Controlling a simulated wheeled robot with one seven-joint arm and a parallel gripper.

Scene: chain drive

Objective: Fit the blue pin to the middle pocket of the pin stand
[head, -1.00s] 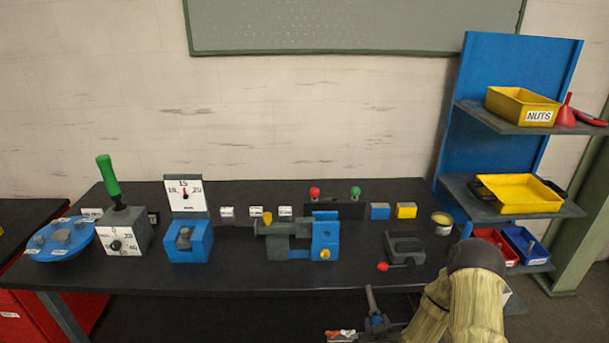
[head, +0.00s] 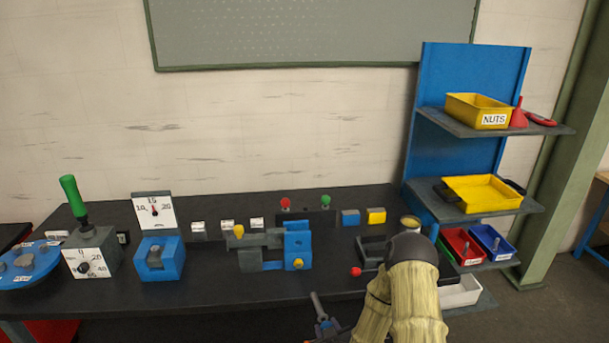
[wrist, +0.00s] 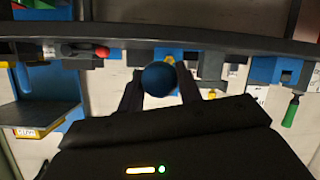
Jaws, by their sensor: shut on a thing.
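My gripper (wrist: 160,92) is shut on the blue pin (wrist: 160,77), whose round blue end shows between the dark fingers in the wrist view. In the head view my gripper (head: 324,326) is low at the bottom edge, in front of the bench, partly cut off. The pin's lower part is hidden. I cannot surely pick out the pin stand; a row of small labelled blocks (head: 227,228) stands at the back of the bench, left of the blue and grey vise-like fixture (head: 297,245). The held pin is apart from these.
The dark bench (head: 225,277) also bears a gauge on a blue block (head: 160,258), a green-handled lever box (head: 95,255) and a red-knobbed grey clamp (head: 372,250). A shelf rack (head: 455,125) with trays stands right. Bare bench top lies along the front.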

